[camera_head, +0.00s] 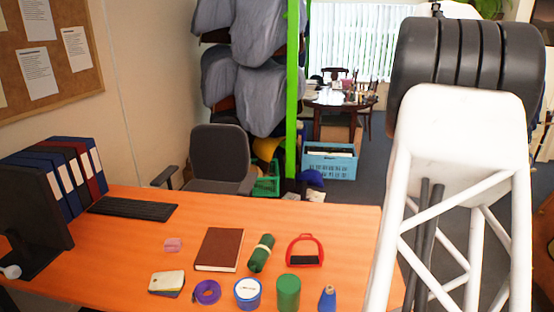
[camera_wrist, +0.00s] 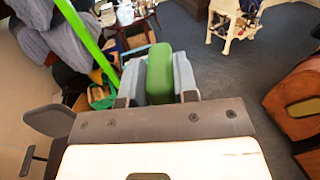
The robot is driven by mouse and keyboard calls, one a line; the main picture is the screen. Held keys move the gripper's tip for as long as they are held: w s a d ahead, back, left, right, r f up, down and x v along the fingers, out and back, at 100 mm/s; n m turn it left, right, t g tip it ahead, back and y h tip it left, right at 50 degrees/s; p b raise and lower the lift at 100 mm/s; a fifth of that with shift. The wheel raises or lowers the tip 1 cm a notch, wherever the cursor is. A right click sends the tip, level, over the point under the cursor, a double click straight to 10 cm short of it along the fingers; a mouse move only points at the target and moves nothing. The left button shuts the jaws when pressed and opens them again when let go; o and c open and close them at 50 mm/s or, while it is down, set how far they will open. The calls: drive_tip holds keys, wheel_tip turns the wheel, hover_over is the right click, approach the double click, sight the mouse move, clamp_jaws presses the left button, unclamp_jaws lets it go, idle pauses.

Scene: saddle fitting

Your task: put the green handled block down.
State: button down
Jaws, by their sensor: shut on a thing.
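The green handled block (camera_wrist: 160,75) shows in the wrist view as a green rounded shape between the two grey-blue fingers of my gripper (camera_wrist: 159,62). My gripper is shut on it, one finger on each side. Its handle cannot be made out, and its lower part is hidden behind the gripper body. In the wrist view, floor and furniture show beyond the block, and no surface is seen touching it. In the head view my arm stands at the right, and neither the gripper nor the held block can be seen.
The orange desk (camera_head: 125,240) carries a brown book (camera_head: 219,249), green roll (camera_head: 261,253), red stirrup (camera_head: 305,240), green can (camera_head: 288,291), blue tin (camera_head: 247,293), purple strap (camera_head: 207,292) and blue bottle (camera_head: 327,298). A green post (camera_head: 292,90) stands behind.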

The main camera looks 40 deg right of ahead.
drive_tip(key=w+a+f+n+t+y, duration=0.3)
drive_tip(key=w+a+f+t+y, duration=0.1)
drive_tip(key=w+a, duration=0.5)
drive_tip(key=w+a+f+n+t+y, duration=0.3)
drive_tip(key=w+a+f+n, duration=0.1)
drive_tip(key=w+a, duration=0.55)
drive_tip(key=w+a+f+n+y, duration=0.3)
drive_tip(key=a+f+y, duration=0.15)
drive_tip(key=f, duration=0.55)
drive_tip(key=w+a+f+n+t+y, duration=0.1)
drive_tip(key=w+a+f+n+y, duration=0.3)
drive_tip(key=f, duration=0.6)
drive_tip(key=w+a+f+n+y, duration=0.1)
drive_tip(key=w+a+f+y, duration=0.3)
drive_tip(key=f, duration=0.6)
drive_tip(key=s+a+f+n+g+y, duration=0.1)
drive_tip(key=a+f+n+y, duration=0.1)
drive_tip(key=f, duration=0.6)
drive_tip(key=s+a+f+n+g+y, duration=0.1)
drive_tip(key=a+f+y, duration=0.3)
drive_tip(key=f, duration=0.4)
drive_tip(key=s+a+f+n+g+y, duration=0.2)
drive_tip(key=a+f, duration=0.3)
drive_tip(key=f, duration=0.4)
drive_tip(key=shift+a+n+y, duration=0.15)
drive_tip(key=shift+n+y, duration=0.3)
drive_tip(key=shift+n, duration=0.05)
drive_tip(key=shift+s, duration=0.1)
drive_tip(key=shift+f, duration=3.05)
drive_tip(key=shift+f, duration=0.1)
